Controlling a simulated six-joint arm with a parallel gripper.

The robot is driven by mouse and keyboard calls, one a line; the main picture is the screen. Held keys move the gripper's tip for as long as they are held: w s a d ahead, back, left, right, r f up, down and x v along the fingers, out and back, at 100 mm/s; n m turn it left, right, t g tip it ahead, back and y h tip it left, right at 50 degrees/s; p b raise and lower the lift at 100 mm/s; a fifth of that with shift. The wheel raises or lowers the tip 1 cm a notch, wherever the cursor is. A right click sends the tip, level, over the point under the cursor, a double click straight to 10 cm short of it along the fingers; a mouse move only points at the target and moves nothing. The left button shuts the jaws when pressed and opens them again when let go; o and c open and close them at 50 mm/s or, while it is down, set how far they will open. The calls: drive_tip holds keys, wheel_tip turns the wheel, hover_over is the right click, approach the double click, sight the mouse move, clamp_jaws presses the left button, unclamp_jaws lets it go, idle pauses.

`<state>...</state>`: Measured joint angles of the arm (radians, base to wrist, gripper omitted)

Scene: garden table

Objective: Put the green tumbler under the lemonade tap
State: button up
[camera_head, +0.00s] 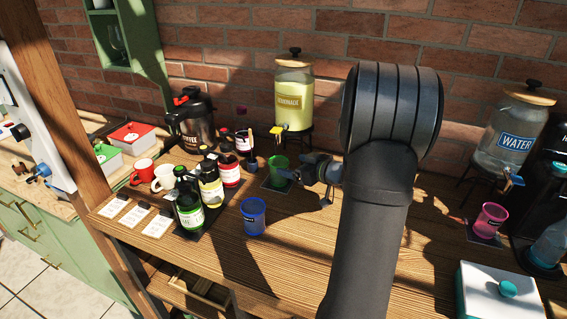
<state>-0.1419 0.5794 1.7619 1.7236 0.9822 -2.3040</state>
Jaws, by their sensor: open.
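The lemonade dispenser (294,95) is a jar of yellow liquid on a dark stand at the back, with its tap (277,131) low on the front. The green tumbler (279,167) stands upright on a dark mat just in front of the dispenser, roughly below the tap; exact alignment is hard to judge. My gripper (299,173) is immediately right of the tumbler, with its fingers open toward it. Whether a finger touches the tumbler cannot be told. My arm covers the table to the right of the gripper.
A blue tumbler (253,216) stands nearer the front edge. Several bottles, such as the green bottle (189,203), and mugs crowd the left. A water dispenser (515,135) and pink tumbler (489,221) are at right, with a white box (500,297) in front.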

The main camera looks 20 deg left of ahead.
sight(272, 158)
drive_tip(key=v, duration=0.2)
drive_tip(key=shift+d+r, duration=0.1)
drive_tip(key=shift+d, duration=0.1)
drive_tip(key=x, duration=1.2)
drive_tip(key=shift+s, duration=0.2)
drive_tip(key=shift+w+r, duration=0.1)
drive_tip(key=shift+r, duration=1.45)
